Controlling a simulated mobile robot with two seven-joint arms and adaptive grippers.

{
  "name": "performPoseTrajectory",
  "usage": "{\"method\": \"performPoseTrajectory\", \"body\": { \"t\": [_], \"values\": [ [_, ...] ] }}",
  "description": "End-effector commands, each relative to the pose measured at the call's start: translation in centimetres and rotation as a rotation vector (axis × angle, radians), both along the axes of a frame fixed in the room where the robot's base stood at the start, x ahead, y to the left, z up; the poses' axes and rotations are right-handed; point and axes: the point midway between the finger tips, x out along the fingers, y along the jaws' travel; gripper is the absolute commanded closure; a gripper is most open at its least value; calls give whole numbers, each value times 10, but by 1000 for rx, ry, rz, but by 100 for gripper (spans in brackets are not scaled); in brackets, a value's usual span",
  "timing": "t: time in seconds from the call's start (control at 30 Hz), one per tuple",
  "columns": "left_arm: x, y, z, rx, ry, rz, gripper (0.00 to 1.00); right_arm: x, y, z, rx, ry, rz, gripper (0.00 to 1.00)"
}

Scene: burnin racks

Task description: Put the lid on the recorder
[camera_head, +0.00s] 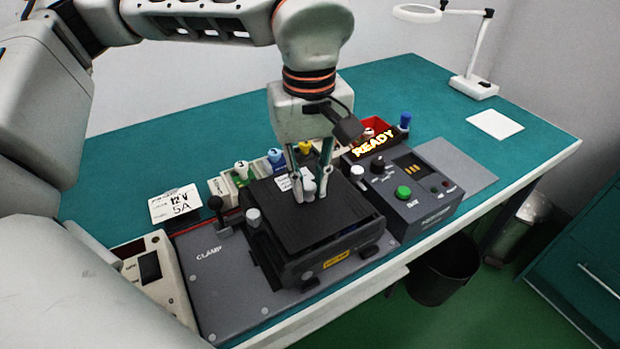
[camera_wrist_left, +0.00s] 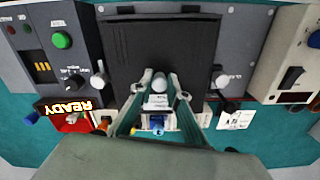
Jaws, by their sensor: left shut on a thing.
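The lid (camera_head: 343,213) is a flat black panel with a light knob (camera_wrist_left: 158,83) on it. It lies over the black recorder (camera_head: 335,262), roughly level and lined up with its top. I cannot tell whether it is fully seated, as a dark gap shows along its right edge. My left gripper (camera_head: 311,190) points down from above and is shut on the lid's knob. In the left wrist view the lid (camera_wrist_left: 160,45) fills the upper middle, with the two fingers (camera_wrist_left: 160,85) on either side of the knob. My right gripper is not in view.
The recorder sits on a grey clamp plate (camera_head: 212,262) with a black-knobbed lever. A control box (camera_head: 415,205) with a green button and READY sign stands close at right. Coloured-cap items (camera_head: 242,172) and a red bin (camera_head: 377,127) stand behind. The back left bench (camera_head: 130,150) is clear.

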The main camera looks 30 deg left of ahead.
Motion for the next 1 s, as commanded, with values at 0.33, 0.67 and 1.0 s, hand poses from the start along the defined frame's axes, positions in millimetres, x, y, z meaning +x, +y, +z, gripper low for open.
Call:
{"method": "performPoseTrajectory", "body": {
  "t": [0.33,0.67,1.0],
  "values": [
    [0,0,1,-1,-1,0,100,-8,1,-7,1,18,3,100],
    [0,0,1,0,-1,0,100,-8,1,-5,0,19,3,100],
    [0,0,0,-1,-1,0,100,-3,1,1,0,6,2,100]
  ]
}}
